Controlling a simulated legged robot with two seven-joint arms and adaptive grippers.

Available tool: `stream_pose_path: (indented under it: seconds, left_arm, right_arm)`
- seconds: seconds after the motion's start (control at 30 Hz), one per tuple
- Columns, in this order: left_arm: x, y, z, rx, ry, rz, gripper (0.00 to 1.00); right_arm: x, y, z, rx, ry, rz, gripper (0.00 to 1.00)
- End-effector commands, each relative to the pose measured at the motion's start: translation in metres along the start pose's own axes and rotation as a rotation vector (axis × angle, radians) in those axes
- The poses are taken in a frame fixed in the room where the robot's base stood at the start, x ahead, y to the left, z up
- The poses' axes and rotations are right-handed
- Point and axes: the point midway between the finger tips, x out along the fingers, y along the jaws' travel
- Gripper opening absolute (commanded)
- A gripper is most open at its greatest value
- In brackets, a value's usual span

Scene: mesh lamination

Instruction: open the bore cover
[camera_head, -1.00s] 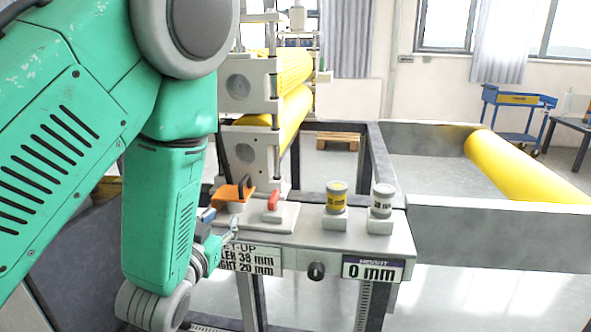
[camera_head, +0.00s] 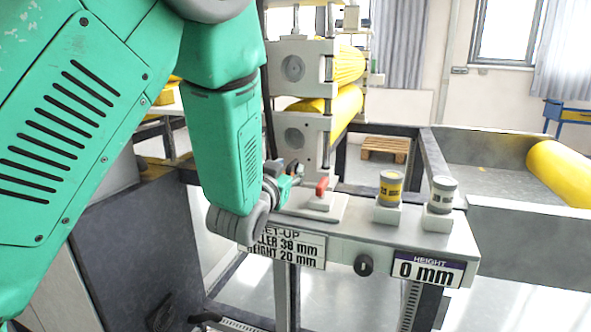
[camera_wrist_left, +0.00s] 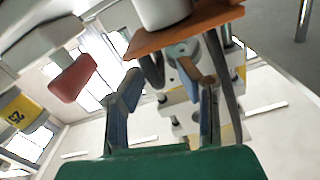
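The bore cover looks to be an orange plate (camera_wrist_left: 185,28) with a dark handle loop, resting against a white cylinder in the left wrist view, which appears upside down. In the head view it is hidden behind my left arm and gripper. My left gripper (camera_head: 292,172) is over the left part of the machine's grey bench. In the left wrist view its two blue fingers (camera_wrist_left: 165,105) are apart, with the plate and handle just beyond them. I cannot tell whether a finger touches the handle. My right gripper is not in view.
A red handle (camera_head: 321,186) stands on a white block just right of my left gripper. Two labelled cylinders, one yellow (camera_head: 390,188) and one grey (camera_head: 442,195), stand further right on the bench (camera_head: 340,232). Yellow rollers (camera_head: 345,105) rise behind.

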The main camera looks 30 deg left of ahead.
Motion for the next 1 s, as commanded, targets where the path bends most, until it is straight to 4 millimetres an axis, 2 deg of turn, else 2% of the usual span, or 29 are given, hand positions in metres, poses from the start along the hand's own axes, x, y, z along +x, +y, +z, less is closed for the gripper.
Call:
stream_pose_path:
  seconds: [0.1, 0.23, 0.4, 0.63, 0.67, 0.73, 0.77, 1.0]
  left_arm:
    - [0.02, 0.001, 0.0, 0.001, 0.002, 0.0, 0.31]
    - [0.035, 0.001, 0.0, 0.001, 0.001, 0.0, 0.31]
    - [0.043, 0.001, -0.001, 0.001, 0.001, 0.0, 0.31]
    - [0.044, 0.001, -0.001, 0.001, 0.0, 0.0, 0.31]
    - [0.044, 0.001, -0.001, 0.001, 0.0, 0.0, 0.27]
    - [0.044, 0.001, -0.001, 0.001, 0.0, 0.0, 0.03]
    - [0.043, 0.001, 0.0, 0.001, 0.0, 0.0, 0.0]
    - [0.044, 0.0, 0.0, -0.003, -0.001, -0.001, 0.0]
  right_arm:
    - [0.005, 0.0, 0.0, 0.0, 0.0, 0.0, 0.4]
    - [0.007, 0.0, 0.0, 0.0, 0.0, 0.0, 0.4]
    - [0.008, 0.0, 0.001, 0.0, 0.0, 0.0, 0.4]
    - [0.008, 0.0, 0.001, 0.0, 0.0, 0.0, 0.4]
    - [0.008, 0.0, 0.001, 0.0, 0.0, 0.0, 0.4]
    - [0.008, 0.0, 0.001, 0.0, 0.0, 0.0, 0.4]
    - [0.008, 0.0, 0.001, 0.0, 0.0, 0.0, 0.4]
    - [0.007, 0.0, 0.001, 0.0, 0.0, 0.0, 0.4]
